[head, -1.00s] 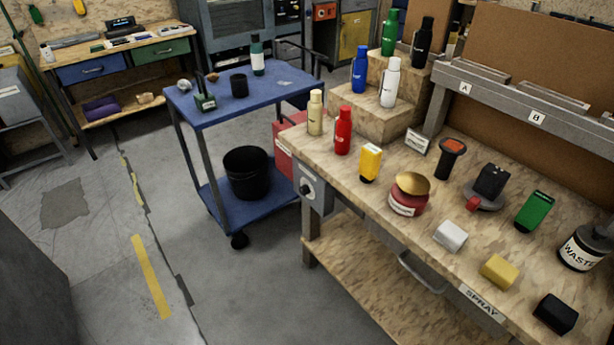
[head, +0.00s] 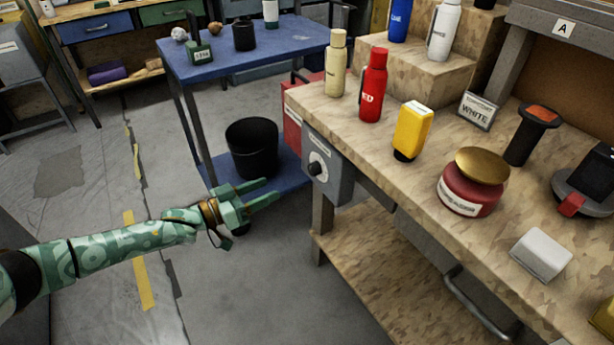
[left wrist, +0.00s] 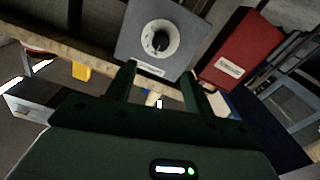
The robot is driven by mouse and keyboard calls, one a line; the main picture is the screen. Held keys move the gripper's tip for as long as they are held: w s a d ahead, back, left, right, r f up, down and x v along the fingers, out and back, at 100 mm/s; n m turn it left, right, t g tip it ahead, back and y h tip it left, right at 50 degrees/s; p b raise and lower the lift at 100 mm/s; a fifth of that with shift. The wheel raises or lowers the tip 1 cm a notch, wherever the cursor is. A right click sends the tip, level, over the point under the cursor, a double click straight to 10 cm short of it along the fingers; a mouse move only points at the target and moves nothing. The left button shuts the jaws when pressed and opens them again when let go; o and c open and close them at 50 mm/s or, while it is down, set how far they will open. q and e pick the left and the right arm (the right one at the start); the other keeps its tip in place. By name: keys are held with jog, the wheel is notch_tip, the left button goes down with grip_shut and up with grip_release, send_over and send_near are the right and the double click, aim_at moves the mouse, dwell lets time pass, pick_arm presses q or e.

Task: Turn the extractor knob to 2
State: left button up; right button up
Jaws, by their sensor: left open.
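The extractor knob (head: 316,170) is a round dial with a pale ring on a grey box (head: 334,181) at the left end of the workbench. In the left wrist view the knob (left wrist: 159,41) shows with a dark centre grip on its light dial, beyond the fingertips. The dial's markings are too small to read. My left gripper (head: 272,191) is open and empty, left of the box and a little below the knob, apart from it. Its two fingers (left wrist: 160,82) also show in the left wrist view, pointing towards the box. My right gripper is in neither view.
The workbench (head: 390,165) holds a red bottle (head: 374,86), a cream bottle (head: 336,64), a yellow bottle (head: 411,128) and a red tin with a gold lid (head: 470,190). A blue cart (head: 270,42) with a black bin (head: 252,148) stands behind my left gripper. The floor in front is clear.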

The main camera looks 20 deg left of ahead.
pick_arm(q)
jog(key=b, duration=0.3)
send_near(310, 171)
jog(key=x, duration=0.4)
jog(key=b+x, duration=0.1)
jog(key=x, duration=0.3)
jog(key=shift+w+d, duration=0.2)
jog(key=shift+d, duration=0.05)
jog(key=c, duration=1)
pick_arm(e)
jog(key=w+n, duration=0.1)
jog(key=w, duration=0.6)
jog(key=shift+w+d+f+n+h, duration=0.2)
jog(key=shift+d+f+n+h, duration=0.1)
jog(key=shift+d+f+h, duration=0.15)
